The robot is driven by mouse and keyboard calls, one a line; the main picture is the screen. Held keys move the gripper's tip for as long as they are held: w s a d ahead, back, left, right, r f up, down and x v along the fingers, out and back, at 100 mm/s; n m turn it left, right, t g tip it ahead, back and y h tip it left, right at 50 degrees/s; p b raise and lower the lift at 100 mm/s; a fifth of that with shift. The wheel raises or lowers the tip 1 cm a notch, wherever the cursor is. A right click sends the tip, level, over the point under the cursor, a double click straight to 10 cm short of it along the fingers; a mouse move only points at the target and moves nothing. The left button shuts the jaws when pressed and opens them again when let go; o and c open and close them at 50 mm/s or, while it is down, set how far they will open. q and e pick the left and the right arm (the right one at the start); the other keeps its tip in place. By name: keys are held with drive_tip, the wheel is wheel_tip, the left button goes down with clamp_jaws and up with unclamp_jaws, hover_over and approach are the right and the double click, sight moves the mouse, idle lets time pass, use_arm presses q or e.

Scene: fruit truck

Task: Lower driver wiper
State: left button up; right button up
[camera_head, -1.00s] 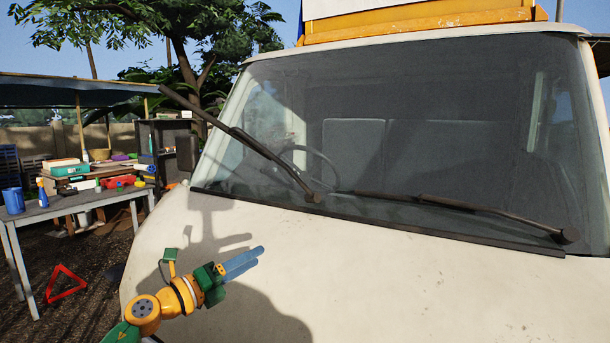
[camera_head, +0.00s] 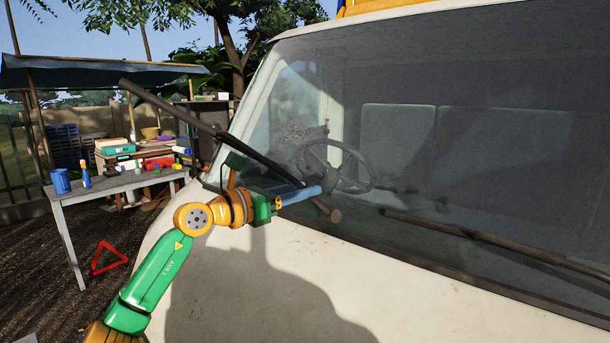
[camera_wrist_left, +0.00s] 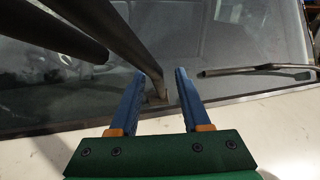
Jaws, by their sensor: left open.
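The driver wiper (camera_head: 172,108) is raised off the windshield. It slants up and left from its pivot (camera_head: 334,215) at the base of the glass. My left gripper (camera_head: 318,190) is open beside the lower part of the wiper arm, near the pivot. In the left wrist view the blue fingers of the left gripper (camera_wrist_left: 160,73) are apart. The wiper arm (camera_wrist_left: 125,42) runs down past the left fingertip, and its lower end shows between the fingers. I cannot tell whether they touch. My right gripper is not in view.
The other wiper (camera_head: 480,242) lies low along the windshield (camera_head: 470,70); it also shows in the left wrist view (camera_wrist_left: 255,69). The white hood (camera_head: 400,300) spreads below. A table (camera_head: 110,185) with several items and a red warning triangle (camera_head: 107,260) stand at the left.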

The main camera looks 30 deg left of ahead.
use_arm(q)
drive_tip(key=shift+w+d+f, duration=0.1)
drive_tip(key=shift+w+f, duration=0.15)
drive_tip(key=shift+w, duration=0.5)
drive_tip(key=shift+s+r, duration=0.1)
drive_tip(key=shift+s, duration=0.1)
clamp_jaws()
idle(0.6)
